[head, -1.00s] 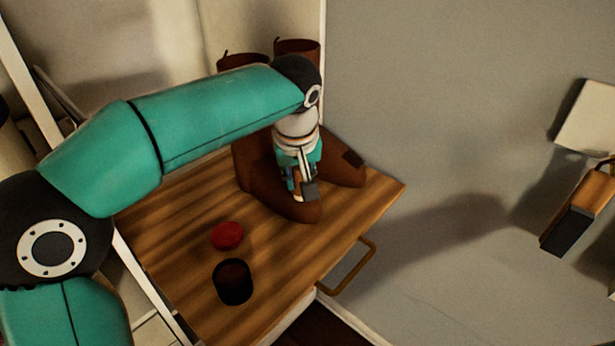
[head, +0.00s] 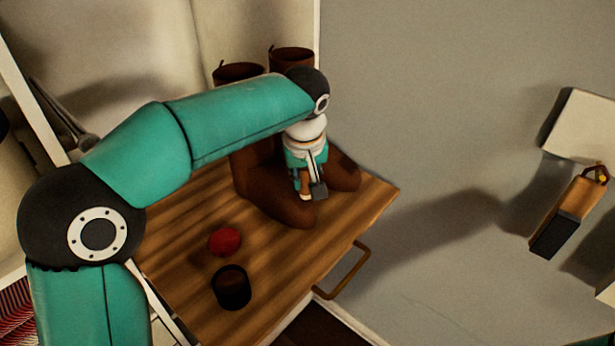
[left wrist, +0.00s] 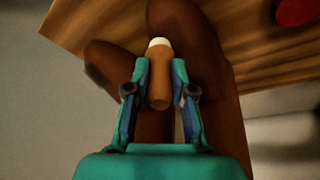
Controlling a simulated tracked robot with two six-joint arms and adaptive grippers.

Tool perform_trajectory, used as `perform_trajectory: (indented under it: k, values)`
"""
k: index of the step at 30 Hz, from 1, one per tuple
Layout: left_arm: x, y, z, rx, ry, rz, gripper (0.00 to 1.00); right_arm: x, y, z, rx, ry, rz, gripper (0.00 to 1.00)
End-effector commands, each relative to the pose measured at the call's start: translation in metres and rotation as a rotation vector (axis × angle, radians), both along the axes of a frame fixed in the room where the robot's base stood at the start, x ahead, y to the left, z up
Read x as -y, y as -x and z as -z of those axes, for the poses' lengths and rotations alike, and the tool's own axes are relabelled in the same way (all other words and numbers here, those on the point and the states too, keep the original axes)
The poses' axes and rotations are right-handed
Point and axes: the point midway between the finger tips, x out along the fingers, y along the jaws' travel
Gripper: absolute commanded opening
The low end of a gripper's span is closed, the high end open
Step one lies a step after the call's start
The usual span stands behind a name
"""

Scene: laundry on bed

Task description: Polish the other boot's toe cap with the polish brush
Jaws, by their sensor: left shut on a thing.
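Two brown boots stand on the wooden surface in the head view, the left boot (head: 286,208) nearer and the right boot (head: 346,178) beside it. In the left wrist view, the right boot (left wrist: 108,62) shows a dark patch near its toe, and the left boot (left wrist: 188,22) lies to its right. My left gripper (head: 309,190) is over the boots' front parts. It is shut on the polish brush (left wrist: 158,80), seen as an orange-brown handle with a pale end. My right gripper is not in view.
A red round lid (head: 224,241) and a dark round tin (head: 231,287) stand on the wooden surface (head: 185,262) in front of the boots. A bar handle (head: 348,272) sticks out from its right edge. A wooden-handled object with a black end (head: 562,226) is at far right.

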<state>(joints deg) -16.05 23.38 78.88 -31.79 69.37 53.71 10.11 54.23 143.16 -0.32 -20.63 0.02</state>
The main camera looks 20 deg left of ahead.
Motion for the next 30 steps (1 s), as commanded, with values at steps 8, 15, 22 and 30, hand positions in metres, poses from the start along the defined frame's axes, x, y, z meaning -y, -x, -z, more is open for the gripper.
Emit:
perform_trajectory:
  k: [8,15,22,30]
  values:
    - [-0.009,0.024,0.002,-0.003,-0.001,-0.001,0.00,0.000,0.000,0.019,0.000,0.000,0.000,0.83]
    - [-0.011,0.030,-0.001,-0.004,-0.001,0.000,0.00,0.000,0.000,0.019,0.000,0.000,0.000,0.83]
    - [-0.006,0.018,-0.003,-0.004,-0.001,0.000,0.00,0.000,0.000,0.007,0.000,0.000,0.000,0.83]
    - [0.002,-0.003,-0.003,-0.004,-0.001,-0.001,0.00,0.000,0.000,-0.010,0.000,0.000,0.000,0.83]
